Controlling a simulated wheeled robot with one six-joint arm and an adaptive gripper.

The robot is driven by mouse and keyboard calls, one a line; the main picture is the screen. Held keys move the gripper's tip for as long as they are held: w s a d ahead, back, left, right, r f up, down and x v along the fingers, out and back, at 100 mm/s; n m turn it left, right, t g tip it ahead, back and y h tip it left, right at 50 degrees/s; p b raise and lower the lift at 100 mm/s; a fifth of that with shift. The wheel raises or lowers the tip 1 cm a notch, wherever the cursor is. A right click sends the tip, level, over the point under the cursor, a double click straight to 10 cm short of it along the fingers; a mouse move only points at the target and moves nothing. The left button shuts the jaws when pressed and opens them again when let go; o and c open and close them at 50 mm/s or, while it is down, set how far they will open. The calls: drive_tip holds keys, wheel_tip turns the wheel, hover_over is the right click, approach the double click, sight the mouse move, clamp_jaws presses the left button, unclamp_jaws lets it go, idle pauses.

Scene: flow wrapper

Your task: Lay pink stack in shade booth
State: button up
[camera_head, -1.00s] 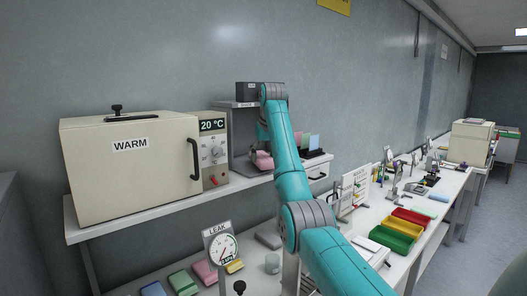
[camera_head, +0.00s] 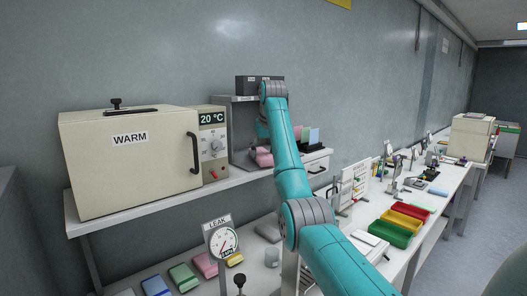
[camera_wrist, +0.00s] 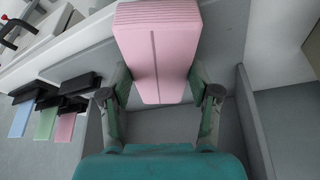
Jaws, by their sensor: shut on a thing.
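The pink stack (camera_wrist: 155,45) is a ribbed block with a line down its face. My gripper (camera_wrist: 158,88) is shut on it, a finger on each side, in the wrist view. In the head view a pink piece (camera_head: 262,157) shows low in the grey shade booth (camera_head: 240,130), partly behind my arm. The booth has a side panel and a dark box (camera_head: 250,85) on top. Grey panels (camera_wrist: 268,120) show around the stack in the wrist view. Whether the stack touches the booth floor I cannot tell.
The WARM oven (camera_head: 130,165) stands left of the booth on the same shelf. Coloured sample cards (camera_head: 308,136) in black holders stand right of it. On the bench below are a LEAK gauge (camera_head: 222,240), several coloured stacks (camera_head: 183,277) and coloured bins (camera_head: 395,228).

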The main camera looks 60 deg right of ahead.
sight(263, 154)
drive_tip(key=shift+f, duration=0.1)
drive_tip(key=o, duration=1.1)
drive_tip(key=shift+c, duration=0.2)
wheel_tip(263, 154, up, 10)
